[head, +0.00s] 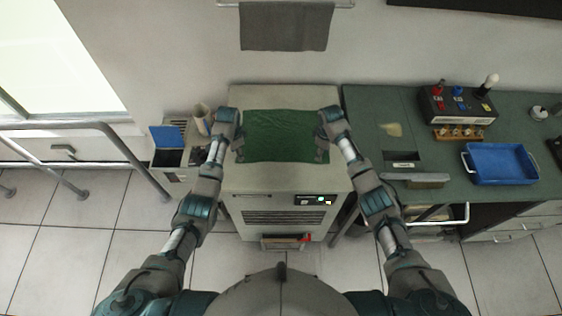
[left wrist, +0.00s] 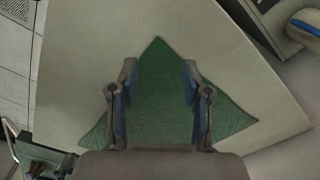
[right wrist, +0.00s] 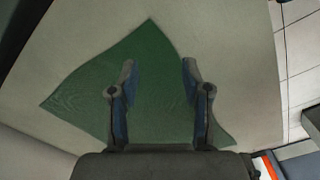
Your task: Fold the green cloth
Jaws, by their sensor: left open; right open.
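The green cloth (head: 280,136) lies spread out flat on top of a light grey cabinet (head: 285,98) in the head view. My left gripper (head: 238,148) is at its left edge and my right gripper (head: 322,148) at its right edge. In the left wrist view the left gripper (left wrist: 158,85) is open, its fingers apart over the cloth (left wrist: 155,110), with one corner pointing away between them. In the right wrist view the right gripper (right wrist: 158,85) is open over the cloth (right wrist: 110,80). I cannot tell whether the fingers touch the cloth.
A grey towel (head: 286,26) hangs on a rail behind the cabinet. To the right, a green bench (head: 375,110) holds a blue tray (head: 502,164) and a box with knobs (head: 457,104). To the left are a blue-lidded bin (head: 167,137) and a metal handrail (head: 125,150).

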